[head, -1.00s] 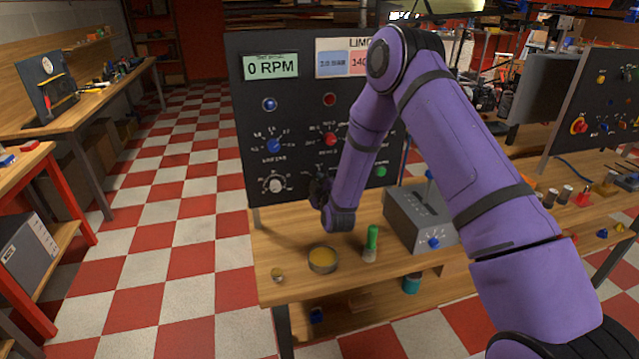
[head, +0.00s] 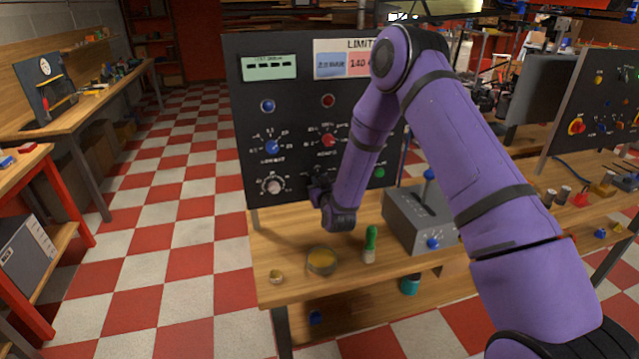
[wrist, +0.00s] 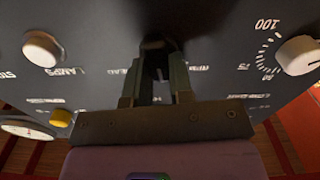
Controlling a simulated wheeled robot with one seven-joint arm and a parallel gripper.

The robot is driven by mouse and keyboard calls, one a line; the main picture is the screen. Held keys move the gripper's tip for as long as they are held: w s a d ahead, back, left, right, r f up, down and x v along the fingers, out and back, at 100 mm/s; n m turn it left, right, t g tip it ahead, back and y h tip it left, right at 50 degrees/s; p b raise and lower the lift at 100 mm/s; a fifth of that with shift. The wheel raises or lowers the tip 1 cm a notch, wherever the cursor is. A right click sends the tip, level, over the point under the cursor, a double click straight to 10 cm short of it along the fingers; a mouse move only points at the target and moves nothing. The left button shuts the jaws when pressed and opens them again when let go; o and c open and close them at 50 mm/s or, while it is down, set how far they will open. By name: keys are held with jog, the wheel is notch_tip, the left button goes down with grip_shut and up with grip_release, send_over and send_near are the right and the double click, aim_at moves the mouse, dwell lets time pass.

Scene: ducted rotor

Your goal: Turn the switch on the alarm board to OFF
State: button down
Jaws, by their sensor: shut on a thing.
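A black upright board (head: 290,97) with a display, lamps and knobs stands at the back of the bench. My gripper (head: 318,188) is at its lower part, right of a white dial knob (head: 274,186). In the wrist view, my gripper (wrist: 156,85) is shut on a dark switch (wrist: 155,62) on the board face. The fingers cover much of the switch, and its pointer and position marks cannot be read. The board's display (head: 269,66) shows dashes. I cannot read a label naming this the alarm board.
On the bench below are a yellow-filled round dish (head: 322,262), a green-topped cylinder (head: 370,245) and a grey lever box (head: 415,222). In the wrist view, a white knob (wrist: 42,49), a white dial (wrist: 298,55) and a yellow button (wrist: 61,118) flank the gripper.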

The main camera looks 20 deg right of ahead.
jog(key=shift+m, duration=0.6)
jog(key=c, duration=1)
grip_release()
jog(key=shift+d, duration=0.1)
jog(key=s, duration=1.1)
jog(key=shift+w, duration=0.1)
